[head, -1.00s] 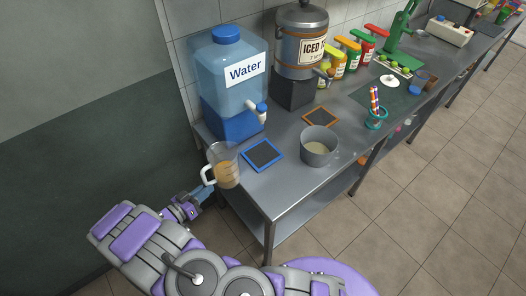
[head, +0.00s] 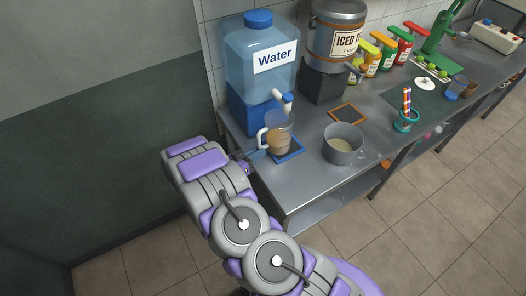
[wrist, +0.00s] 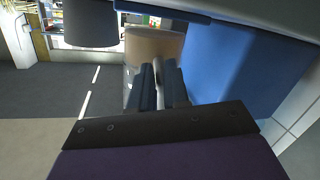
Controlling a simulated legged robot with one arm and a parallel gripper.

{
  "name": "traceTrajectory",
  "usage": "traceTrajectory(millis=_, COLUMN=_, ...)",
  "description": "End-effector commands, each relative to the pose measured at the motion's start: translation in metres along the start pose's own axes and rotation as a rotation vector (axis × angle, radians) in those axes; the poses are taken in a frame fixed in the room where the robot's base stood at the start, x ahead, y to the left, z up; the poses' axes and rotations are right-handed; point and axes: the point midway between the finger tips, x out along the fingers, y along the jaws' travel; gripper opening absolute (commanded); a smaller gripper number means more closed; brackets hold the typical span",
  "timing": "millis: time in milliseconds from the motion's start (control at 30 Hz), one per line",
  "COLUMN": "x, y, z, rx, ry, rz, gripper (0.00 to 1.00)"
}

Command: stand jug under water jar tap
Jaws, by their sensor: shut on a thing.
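The water jar (head: 262,62) is a blue bottle labelled "Water" on a blue base (head: 252,106) at the back of the counter. Its tap (head: 284,99) is white and blue and sticks out at the front right. The clear jug (head: 279,138), with brownish contents and a pale handle, is upright at the blue-framed mat (head: 292,151), just below the tap. Whether its bottom touches the mat is unclear. My gripper (head: 258,153) is shut on the jug's handle from the left. In the wrist view my gripper (wrist: 158,88) meets the pale handle, with the jug (wrist: 155,45) beyond.
A grey pot (head: 343,145) stands right of the mat. An iced tea dispenser (head: 338,35) stands behind on a dark base, with an orange-framed mat (head: 348,114) before it. A pen cup (head: 406,121) is further right. The counter's front left corner (head: 290,190) is clear.

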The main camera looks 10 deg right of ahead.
Motion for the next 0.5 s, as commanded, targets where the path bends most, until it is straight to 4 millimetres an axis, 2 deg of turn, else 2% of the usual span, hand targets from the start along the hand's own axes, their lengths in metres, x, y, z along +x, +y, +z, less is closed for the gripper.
traceTrajectory(millis=333, x=0.033, y=0.002, z=-0.003, rx=0.000, ry=0.000, rz=0.003, gripper=0.00)
traceTrajectory(millis=500, x=0.034, y=-0.003, z=0.010, rx=0.000, ry=0.001, rz=0.001, gripper=0.00)
